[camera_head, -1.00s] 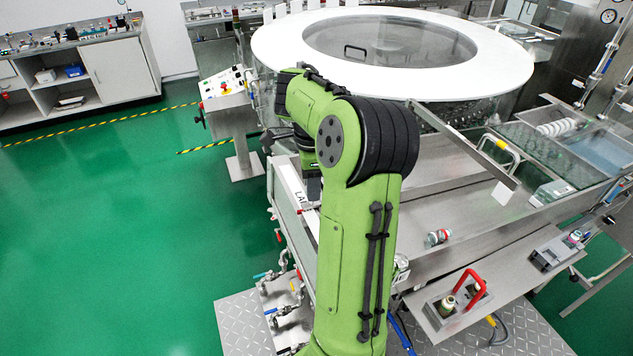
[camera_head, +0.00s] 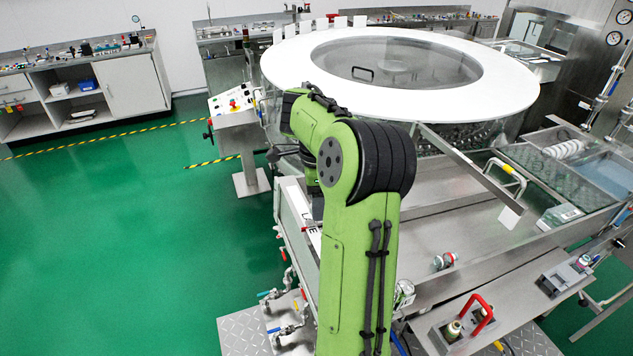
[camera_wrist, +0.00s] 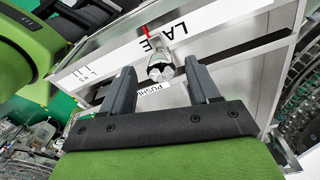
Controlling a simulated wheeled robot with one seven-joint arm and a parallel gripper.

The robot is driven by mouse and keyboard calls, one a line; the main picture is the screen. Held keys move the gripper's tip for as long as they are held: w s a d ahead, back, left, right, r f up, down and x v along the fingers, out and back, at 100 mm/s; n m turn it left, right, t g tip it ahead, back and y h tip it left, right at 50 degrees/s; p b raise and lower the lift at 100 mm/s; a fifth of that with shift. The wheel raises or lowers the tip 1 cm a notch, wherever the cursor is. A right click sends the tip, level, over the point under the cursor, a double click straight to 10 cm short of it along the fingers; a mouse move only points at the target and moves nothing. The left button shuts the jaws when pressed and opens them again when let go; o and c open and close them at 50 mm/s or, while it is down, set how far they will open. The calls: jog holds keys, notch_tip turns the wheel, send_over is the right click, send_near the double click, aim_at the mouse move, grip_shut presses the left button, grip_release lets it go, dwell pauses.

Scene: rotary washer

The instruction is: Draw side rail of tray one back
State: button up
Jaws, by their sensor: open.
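In the wrist view my gripper (camera_wrist: 159,78) is open, its two dark fingers spread. A short silver cylinder (camera_wrist: 160,68) shows between and just beyond the fingertips; I see no contact with it. Behind it runs a white lettered strip (camera_wrist: 105,58) along a metal edge. A small label with "PUSH" lettering (camera_wrist: 152,90) lies below the cylinder. In the head view the steel tray (camera_head: 450,215) lies right of my arm, with a long slanting metal bar (camera_head: 465,163) above it. I cannot tell which part is tray one's side rail. My arm hides my gripper in the head view.
The round white-rimmed washer (camera_head: 300,60) stands behind the tray. A red handle (camera_head: 478,308) stands on the front shelf. A control panel (camera_head: 234,102) is at left. Green floor (camera_head: 130,250) is free on the left.

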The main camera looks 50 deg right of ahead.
notch_tip(320, 180, up, 15)
jog(key=shift+w+p, duration=0.2)
jog(key=shift+p, duration=0.1)
jog(key=shift+d, duration=0.1)
dwell(0.4)
